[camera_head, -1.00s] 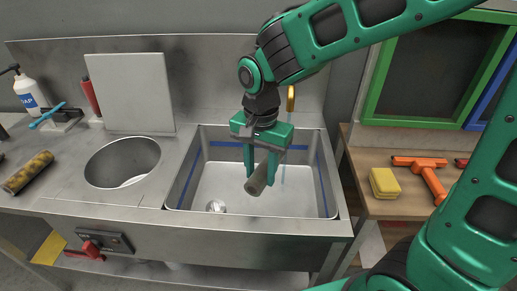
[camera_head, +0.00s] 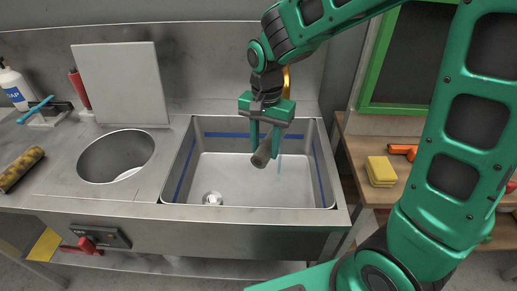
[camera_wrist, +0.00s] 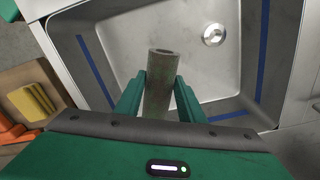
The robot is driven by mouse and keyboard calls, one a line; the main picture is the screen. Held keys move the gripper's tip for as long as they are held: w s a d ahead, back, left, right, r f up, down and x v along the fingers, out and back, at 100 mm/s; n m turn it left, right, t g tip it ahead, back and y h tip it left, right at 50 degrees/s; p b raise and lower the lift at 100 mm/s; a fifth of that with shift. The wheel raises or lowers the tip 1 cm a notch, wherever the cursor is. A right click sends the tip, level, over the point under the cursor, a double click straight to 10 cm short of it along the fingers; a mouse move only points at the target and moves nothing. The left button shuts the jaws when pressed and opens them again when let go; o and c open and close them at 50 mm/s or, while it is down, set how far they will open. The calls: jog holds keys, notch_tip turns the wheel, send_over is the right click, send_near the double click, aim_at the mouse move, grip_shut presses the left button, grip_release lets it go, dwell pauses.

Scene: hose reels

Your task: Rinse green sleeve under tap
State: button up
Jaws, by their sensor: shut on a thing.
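My gripper (camera_head: 265,132) hangs over the sink basin (camera_head: 210,172), pointing down, and is shut on a sleeve (camera_head: 262,153). The sleeve is a hollow, dull grey-brown tube with a faint green tint; in the wrist view the sleeve (camera_wrist: 161,82) sits between both fingers with its open end pointing away from the gripper. The tap (camera_head: 286,78) is yellow-gold and stands behind the gripper, mostly hidden by it. A thin pale-blue streak, looking like water, falls just right of the sleeve; I cannot tell whether it touches it.
A round bowl (camera_head: 95,163) is set in the counter at left, near an upright grey panel (camera_head: 120,85). A mottled yellow-black roller (camera_head: 20,170) lies far left. A yellow sponge (camera_head: 380,171) lies on the wooden side table at right. The basin floor is clear around its drain (camera_head: 212,198).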

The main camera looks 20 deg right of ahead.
jog(key=shift+w+d+f, duration=0.4)
jog(key=shift+w+d, duration=0.45)
jog(key=shift+w, duration=0.1)
jog(key=shift+w+d+f, duration=0.35)
jog(key=shift+w+d, duration=0.45)
jog(key=shift+w, duration=0.1)
jog(key=shift+w+d+f, duration=0.4)
jog(key=shift+w+d, duration=0.45)
jog(key=shift+w, duration=0.1)
jog(key=shift+a, duration=0.2)
jog(key=shift+w+a, duration=0.1)
jog(key=shift+a, duration=0.15)
jog(key=shift+d, duration=0.15)
jog(key=shift+d, duration=0.25)
jog(key=shift+a, duration=0.4)
dwell(0.5)
jog(key=s+a+r, duration=0.3)
jog(key=s, duration=0.6)
jog(key=shift+s, duration=0.25)
dwell(0.5)
